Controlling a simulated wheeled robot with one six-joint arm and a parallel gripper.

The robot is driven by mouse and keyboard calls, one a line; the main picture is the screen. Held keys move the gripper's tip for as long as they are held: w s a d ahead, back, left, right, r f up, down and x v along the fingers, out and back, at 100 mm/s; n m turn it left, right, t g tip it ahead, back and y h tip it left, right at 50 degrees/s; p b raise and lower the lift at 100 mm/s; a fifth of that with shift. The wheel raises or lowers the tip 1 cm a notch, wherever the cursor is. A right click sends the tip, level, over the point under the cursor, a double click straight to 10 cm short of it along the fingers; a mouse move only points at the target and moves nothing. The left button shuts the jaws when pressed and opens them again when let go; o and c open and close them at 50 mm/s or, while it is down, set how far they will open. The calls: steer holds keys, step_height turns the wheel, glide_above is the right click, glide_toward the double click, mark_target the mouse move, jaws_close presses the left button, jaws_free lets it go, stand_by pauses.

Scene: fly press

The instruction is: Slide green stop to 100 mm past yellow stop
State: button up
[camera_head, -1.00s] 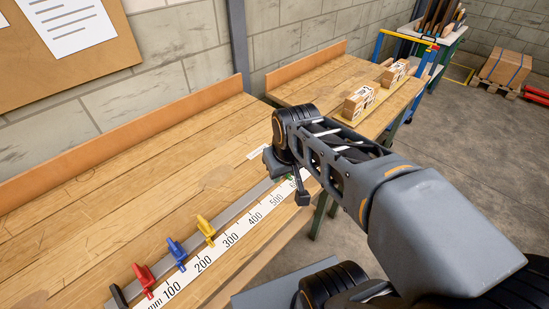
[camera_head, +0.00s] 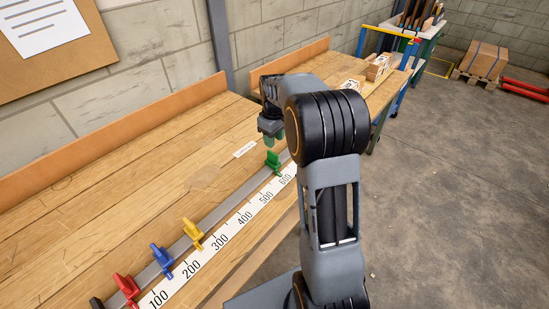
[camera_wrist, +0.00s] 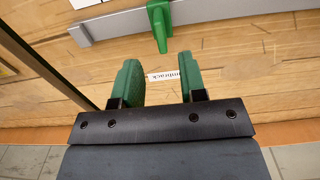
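The green stop (camera_head: 273,161) stands on the grey rail (camera_head: 232,199), near the 600 end of the white scale (camera_head: 243,220). The yellow stop (camera_head: 194,233) is on the rail farther down, between the 200 and 300 marks. My gripper (camera_head: 270,132) is above and close to the green stop, pointing down. In the wrist view my gripper (camera_wrist: 159,66) has its green fingers apart with nothing between them. The green stop (camera_wrist: 160,25) shows just beyond the gap between the fingertips. I cannot tell the exact height between them.
A blue stop (camera_head: 162,261) and a red stop (camera_head: 127,288) sit on the rail below the yellow one. A small label (camera_head: 245,149) lies on the wooden bench (camera_head: 130,178). Boxes (camera_head: 379,67) stand on the farther bench.

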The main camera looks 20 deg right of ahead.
mark_target(275, 157)
step_height(275, 157, down, 9)
steer(key=shift+f, duration=0.1)
stand_by(0.3)
jaws_close()
stand_by(0.4)
steer(key=shift+d, duration=0.1)
